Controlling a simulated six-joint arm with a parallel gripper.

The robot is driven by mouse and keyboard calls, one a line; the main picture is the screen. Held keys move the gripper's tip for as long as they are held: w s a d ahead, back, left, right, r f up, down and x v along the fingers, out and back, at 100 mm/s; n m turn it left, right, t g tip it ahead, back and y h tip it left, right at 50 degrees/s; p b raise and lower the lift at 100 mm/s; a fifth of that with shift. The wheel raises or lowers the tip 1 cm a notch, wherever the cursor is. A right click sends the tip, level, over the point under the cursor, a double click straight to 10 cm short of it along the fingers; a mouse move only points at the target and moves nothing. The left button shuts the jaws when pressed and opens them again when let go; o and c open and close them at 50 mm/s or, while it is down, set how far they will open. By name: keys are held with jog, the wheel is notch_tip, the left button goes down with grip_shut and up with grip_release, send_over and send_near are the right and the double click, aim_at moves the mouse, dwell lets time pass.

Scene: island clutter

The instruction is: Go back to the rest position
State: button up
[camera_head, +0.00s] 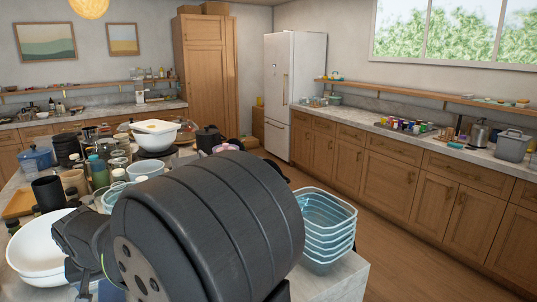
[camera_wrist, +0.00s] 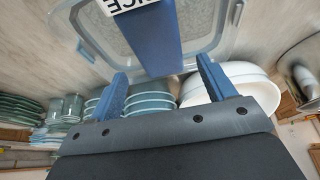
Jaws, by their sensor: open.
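My gripper (camera_wrist: 162,66) shows in the wrist view with its two blue fingers spread apart. Beyond the fingertips is a clear plastic container (camera_wrist: 205,42) with a blue band (camera_wrist: 150,40) and a white label, partly cut off, ending in "ICE". I see nothing clamped between the fingers; how close they are to the band is unclear.
Stacked clear blue tubs (camera_head: 328,228) stand on the island right of my arm. White bowls (camera_head: 40,245) are at the left. Stacked bowls (camera_wrist: 150,103) show past my gripper. Floor is clear at right.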

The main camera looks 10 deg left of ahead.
jog(key=w+d+r, duration=0.6)
jog(key=d+r, duration=0.1)
jog(key=d, duration=0.3)
jog(key=shift+n, duration=0.5)
jog(key=s+a+f, duration=0.4)
jog(key=s+a, duration=0.3)
jog(key=a, duration=0.2)
jog(key=s+a+f, duration=0.4)
jog(key=s+a, duration=0.4)
jog(key=a, duration=0.1)
jog(key=s+a+f, duration=0.5)
jog(key=s+a, duration=0.3)
jog(key=a, duration=0.2)
jog(key=shift+s, duration=0.25)
jog(key=shift+d, duration=0.1)
jog(key=w+d+r, duration=0.2)
jog(key=w+d, duration=0.1)
jog(key=w, duration=0.1)
jog(key=w+d+r, duration=0.3)
jog(key=w+d, duration=0.1)
jog(key=w, duration=0.1)
jog(key=w+d+r, duration=0.3)
jog(key=w, duration=0.1)
jog(key=shift+w+d+r, duration=0.15)
jog(key=shift+w+d, duration=0.05)
jog(key=shift+d, duration=0.15)
jog(key=shift+w+d+r, duration=0.15)
jog(key=shift+w+d, duration=0.25)
jog(key=shift+d, duration=0.05)
